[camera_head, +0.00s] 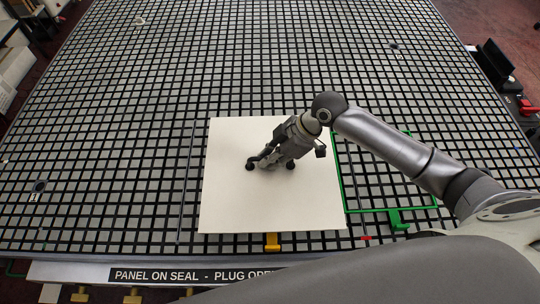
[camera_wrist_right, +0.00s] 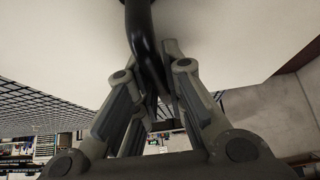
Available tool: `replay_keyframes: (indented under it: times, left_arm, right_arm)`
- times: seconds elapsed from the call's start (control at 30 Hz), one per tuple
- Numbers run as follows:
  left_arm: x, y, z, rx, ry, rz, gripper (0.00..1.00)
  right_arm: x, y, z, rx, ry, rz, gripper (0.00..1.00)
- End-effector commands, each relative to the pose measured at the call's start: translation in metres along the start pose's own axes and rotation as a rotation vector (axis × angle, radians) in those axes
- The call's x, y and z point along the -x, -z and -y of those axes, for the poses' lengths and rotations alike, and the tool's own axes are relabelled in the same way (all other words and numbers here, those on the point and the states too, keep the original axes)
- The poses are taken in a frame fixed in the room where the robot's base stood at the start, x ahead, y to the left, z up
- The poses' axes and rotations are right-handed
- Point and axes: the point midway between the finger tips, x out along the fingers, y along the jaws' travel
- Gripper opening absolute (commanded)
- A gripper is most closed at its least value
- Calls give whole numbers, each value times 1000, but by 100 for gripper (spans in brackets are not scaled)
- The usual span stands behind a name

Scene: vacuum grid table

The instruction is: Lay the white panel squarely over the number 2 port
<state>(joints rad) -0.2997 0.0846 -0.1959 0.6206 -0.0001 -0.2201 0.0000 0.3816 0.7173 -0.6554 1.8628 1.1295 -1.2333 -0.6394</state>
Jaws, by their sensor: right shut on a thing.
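The white panel (camera_head: 230,200) is a flat square over the near middle of the grid table (camera_head: 90,150). Its edges run roughly along the grid lines. I cannot tell whether it touches the grid or is held just above it. My right gripper (camera_head: 270,162) is over the panel's middle, shut on a dark part at the panel. In the wrist view a black curved bar (camera_wrist_right: 141,35) runs down between the fingers (camera_wrist_right: 160,95), with the white panel (camera_wrist_right: 230,35) behind. I see no number 2 port mark; the panel covers much of the near grid. My left gripper is not in view.
A green outline (camera_head: 386,211) lies on the grid right of the panel, partly behind my right arm, with a green clip (camera_head: 398,219). Round ports show at left (camera_head: 38,187) and far right (camera_head: 395,47). The far grid is mostly clear.

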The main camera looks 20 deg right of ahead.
Motion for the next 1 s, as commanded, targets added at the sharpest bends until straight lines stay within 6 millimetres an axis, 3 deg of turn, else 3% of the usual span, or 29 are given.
replay_keyframes:
  times: [0.7,1.0]
  left_arm:
    - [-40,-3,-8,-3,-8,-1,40]
    - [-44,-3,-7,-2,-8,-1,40]
  right_arm:
    - [-56,-34,-1,1,-3,-6,0]
    - [-63,-38,-1,2,-4,-6,0]
